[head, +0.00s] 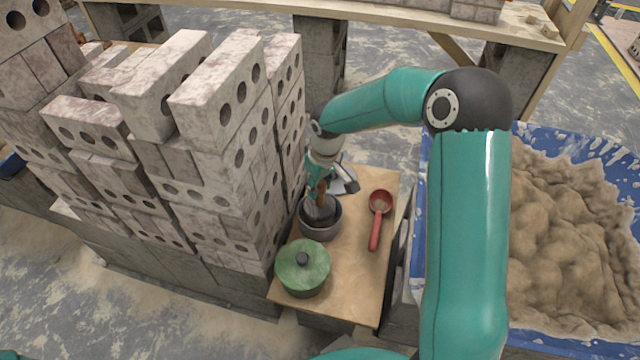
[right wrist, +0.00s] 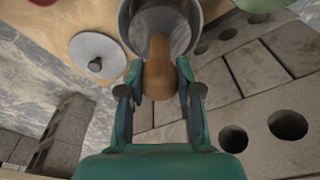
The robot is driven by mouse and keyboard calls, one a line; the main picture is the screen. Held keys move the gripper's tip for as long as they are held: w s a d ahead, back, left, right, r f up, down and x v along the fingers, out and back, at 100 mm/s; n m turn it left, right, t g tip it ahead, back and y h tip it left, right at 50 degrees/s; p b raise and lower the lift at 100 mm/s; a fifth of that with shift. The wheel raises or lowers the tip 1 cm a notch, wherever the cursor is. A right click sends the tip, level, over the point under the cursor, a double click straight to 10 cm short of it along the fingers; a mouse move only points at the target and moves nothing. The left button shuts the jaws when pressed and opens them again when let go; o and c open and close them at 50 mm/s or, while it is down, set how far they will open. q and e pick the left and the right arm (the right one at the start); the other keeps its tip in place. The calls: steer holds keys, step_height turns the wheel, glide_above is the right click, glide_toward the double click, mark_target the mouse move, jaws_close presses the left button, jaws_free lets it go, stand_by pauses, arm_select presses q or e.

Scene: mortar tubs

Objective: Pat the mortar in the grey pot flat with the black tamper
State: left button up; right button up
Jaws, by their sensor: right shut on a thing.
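The grey pot (head: 320,230) stands on a small wooden table; it also shows at the top of the right wrist view (right wrist: 126,22). The black tamper (head: 320,212) has its dark head inside the pot's mouth and its brown wooden handle (right wrist: 162,72) upward. My right gripper (head: 320,180) is shut on that handle, with a finger on each side in the right wrist view (right wrist: 160,90). Grey mortar (right wrist: 168,20) seems to show inside the pot. The tamper hides part of it, and I cannot tell if the head touches it. My left gripper is out of view.
A green lidded pot (head: 303,270) stands in front of the grey pot. A red ladle (head: 377,218) lies to its right. Stacked bricks (head: 220,130) rise close on the left; a blue tub (head: 560,345) of sand is right.

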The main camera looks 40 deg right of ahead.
mark_target(320, 200)
steer(key=shift+f+b, duration=2.15)
steer(key=shift+f, duration=0.75)
steer(key=shift+r+p, duration=0.75)
steer(key=shift+r, duration=0.25)
steer(key=shift+w, duration=0.1)
steer(key=shift+w+a, duration=0.1)
steer(key=shift+w, duration=0.4)
steer(key=shift+f, duration=0.1)
steer(key=shift+f+b, duration=0.6)
steer(key=shift+f, duration=0.2)
